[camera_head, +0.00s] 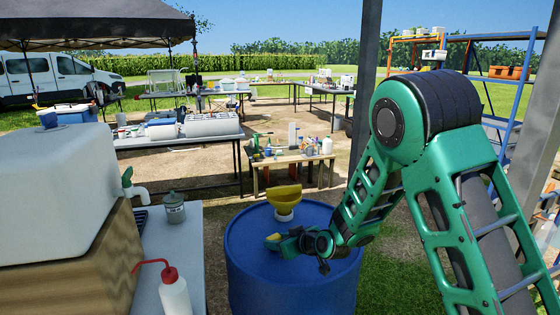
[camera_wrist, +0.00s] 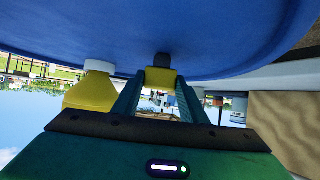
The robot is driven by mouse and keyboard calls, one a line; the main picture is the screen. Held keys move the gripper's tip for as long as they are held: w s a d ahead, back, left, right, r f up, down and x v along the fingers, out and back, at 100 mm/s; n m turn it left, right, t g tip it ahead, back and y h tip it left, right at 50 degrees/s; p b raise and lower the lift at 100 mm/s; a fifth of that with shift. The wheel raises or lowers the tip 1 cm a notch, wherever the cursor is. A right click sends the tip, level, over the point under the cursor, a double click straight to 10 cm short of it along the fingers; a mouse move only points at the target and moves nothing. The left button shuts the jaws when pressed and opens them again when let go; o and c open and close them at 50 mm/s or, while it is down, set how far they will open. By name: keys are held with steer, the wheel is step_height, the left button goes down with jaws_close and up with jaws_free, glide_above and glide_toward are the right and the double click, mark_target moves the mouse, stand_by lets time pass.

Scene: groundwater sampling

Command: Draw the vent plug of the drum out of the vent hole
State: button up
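The blue drum (camera_head: 250,258) stands upright in front of me. Its top fills the upper part of the wrist view (camera_wrist: 225,45), which is upside down. The vent plug (camera_wrist: 161,77) has a yellow head and a dark lower part toward the drum top. Its yellow head also shows in the head view (camera_head: 273,237). My gripper (camera_wrist: 161,84) lies low and nearly level over the drum top, its two teal fingers on either side of the yellow head and apparently touching it. The vent hole is hidden, and I cannot tell how deep the plug sits.
A yellow funnel (camera_head: 285,200) with a white base stands on the drum behind the gripper; it shows close beside one finger in the wrist view (camera_wrist: 92,90). A side table (camera_head: 186,246) at left holds a grey canister (camera_head: 174,208) and a red-capped bottle (camera_head: 174,290).

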steer(key=shift+r, duration=2.5)
steer(key=shift+c, duration=0.5)
steer(key=shift+s, duration=0.1)
